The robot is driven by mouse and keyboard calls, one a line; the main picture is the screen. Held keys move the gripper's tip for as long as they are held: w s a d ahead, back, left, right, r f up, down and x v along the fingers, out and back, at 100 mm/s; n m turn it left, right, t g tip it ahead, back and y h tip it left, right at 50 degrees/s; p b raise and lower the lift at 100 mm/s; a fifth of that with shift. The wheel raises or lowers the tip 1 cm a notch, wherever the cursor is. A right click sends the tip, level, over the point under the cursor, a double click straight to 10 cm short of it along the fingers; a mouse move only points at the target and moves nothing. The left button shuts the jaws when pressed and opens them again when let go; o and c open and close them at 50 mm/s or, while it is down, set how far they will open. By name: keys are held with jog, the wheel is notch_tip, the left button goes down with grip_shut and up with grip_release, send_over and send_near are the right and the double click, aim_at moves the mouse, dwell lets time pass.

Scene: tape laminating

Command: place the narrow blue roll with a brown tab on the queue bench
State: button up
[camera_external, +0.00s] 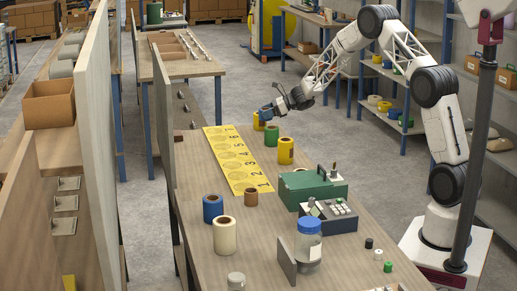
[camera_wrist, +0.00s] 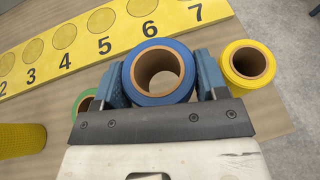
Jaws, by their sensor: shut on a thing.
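A blue roll (camera_wrist: 129,75) with a brown core sits between the two blue fingers of my gripper (camera_wrist: 161,78) in the wrist view; the fingers touch it on both sides. No brown tab can be made out on it. In the external view my gripper (camera_external: 267,113) is at the far end of the near bench (camera_external: 190,180), and the held roll is too small to tell apart from the fingers. Another blue roll (camera_external: 213,209) stands on this bench. No visible label tells which bench is the queue bench.
A yellow numbered strip (camera_external: 236,165) lies along the bench. A yellow roll (camera_wrist: 247,66) stands right of the held roll, and a green roll (camera_wrist: 84,103) left of it. Another yellow roll (camera_external: 286,150), a green case (camera_external: 315,188) and a clear jar (camera_external: 308,245) stand nearer.

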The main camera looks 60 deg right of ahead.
jog(key=shift+f, duration=2.15)
jog(key=shift+f, duration=0.15)
jog(key=shift+f, duration=1.75)
jog(key=shift+f, duration=0.1)
jog(key=o, duration=0.9)
